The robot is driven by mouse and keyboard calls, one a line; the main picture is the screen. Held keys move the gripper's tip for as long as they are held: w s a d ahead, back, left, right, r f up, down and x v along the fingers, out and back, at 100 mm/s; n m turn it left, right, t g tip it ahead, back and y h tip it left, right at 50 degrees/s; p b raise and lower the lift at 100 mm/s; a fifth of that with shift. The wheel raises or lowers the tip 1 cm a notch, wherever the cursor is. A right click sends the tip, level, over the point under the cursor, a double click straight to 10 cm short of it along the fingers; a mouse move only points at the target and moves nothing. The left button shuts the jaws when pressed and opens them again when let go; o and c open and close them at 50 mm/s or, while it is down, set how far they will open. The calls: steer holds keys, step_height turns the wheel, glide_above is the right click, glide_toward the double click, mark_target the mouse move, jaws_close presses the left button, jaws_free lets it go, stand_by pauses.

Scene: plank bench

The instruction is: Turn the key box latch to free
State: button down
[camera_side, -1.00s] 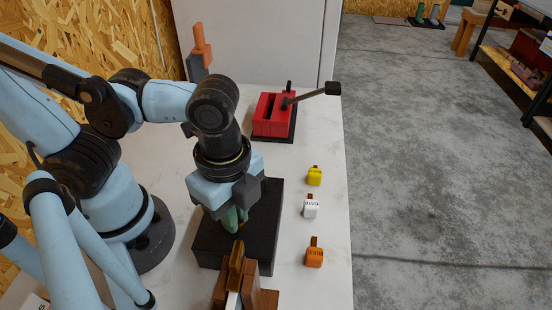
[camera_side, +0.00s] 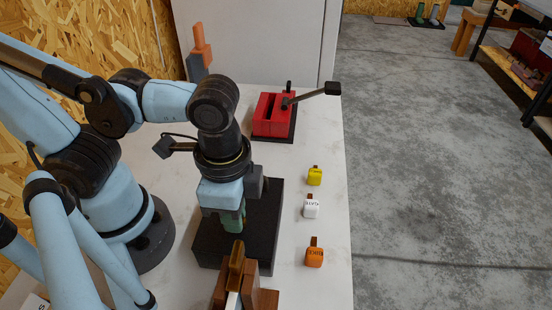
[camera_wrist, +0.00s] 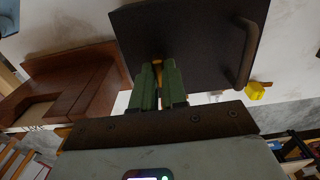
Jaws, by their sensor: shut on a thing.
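The black key box (camera_side: 262,238) lies on the pale bench top under my gripper. It also shows in the wrist view as a dark panel (camera_wrist: 195,30) with a bar handle (camera_wrist: 246,52) at its right side. My gripper (camera_side: 230,228) points down at the box's upper face.
Yellow (camera_side: 314,177), white (camera_side: 311,208) and orange (camera_side: 314,256) tagged blocks stand along the right bench edge. A red box (camera_side: 269,118) with a black lever (camera_side: 318,93) is behind. A brown wooden piece (camera_side: 268,299) stands close in front of the key box.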

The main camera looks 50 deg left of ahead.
stand_by(0.3)
steer(key=c, duration=1.2)
jaws_free()
steer(key=shift+o, duration=0.2)
steer(key=shift+r, duration=0.1)
step_height(320, 180, up, 12)
steer(key=w+a+f+n+t, duration=0.3)
steer(key=w+a+n, duration=0.1)
steer(key=w+a, duration=0.3)
steer(key=w+a+f+n+t, duration=0.3)
steer(key=w+a+n+t, duration=0.1)
steer(key=w+a, duration=0.2)
steer(key=shift+w+a+f+n, duration=0.3)
steer(key=shift+w+a+n, duration=0.1)
steer(key=shift+a, duration=0.05)
